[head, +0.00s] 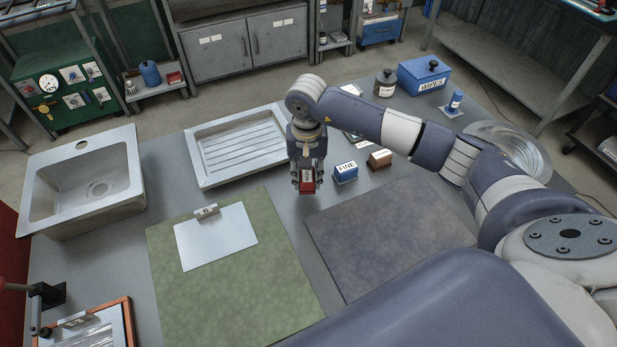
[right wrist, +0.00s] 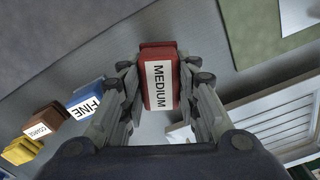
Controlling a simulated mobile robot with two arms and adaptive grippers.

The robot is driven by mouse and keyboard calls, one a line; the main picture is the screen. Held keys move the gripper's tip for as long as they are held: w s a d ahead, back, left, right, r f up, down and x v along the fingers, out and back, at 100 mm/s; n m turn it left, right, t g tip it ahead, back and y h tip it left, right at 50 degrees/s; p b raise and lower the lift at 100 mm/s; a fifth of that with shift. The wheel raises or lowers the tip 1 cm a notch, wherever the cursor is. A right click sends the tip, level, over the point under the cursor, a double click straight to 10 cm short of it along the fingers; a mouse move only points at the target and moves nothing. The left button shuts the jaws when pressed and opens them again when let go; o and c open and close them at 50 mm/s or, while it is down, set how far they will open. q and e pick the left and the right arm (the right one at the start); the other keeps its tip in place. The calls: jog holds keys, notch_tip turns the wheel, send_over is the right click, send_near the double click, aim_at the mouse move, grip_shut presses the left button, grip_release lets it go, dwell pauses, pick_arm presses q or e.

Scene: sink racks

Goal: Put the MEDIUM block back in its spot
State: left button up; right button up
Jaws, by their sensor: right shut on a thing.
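The red MEDIUM block (head: 307,186) is between the fingers of my right gripper (head: 307,176) in the head view. In the right wrist view my right gripper (right wrist: 163,95) is shut on the MEDIUM block (right wrist: 158,75), with its label facing the camera. Blue FINE block (head: 345,173) stands just to its right in the head view, apart from it. Brown COARSE block (head: 380,158) stands farther right; it also shows in the right wrist view (right wrist: 43,117). A yellow block (right wrist: 22,151) is beyond COARSE there. My left gripper is not in view.
A white ridged drainer tray (head: 240,150) lies left of the gripper. A sink (head: 85,185) stands at left; a blue WIPES box (head: 424,76) at the back.

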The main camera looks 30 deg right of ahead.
aim_at(308, 182)
jog(key=f+p, duration=0.1)
jog(key=f, duration=0.1)
jog(key=shift+w+d+f+p, duration=0.2)
jog(key=shift+d+f+p, duration=0.15)
jog(key=shift+f, duration=0.5)
jog(key=shift+f, duration=0.1)
jog(key=o, duration=1)
jog(key=shift+o, duration=0.2)
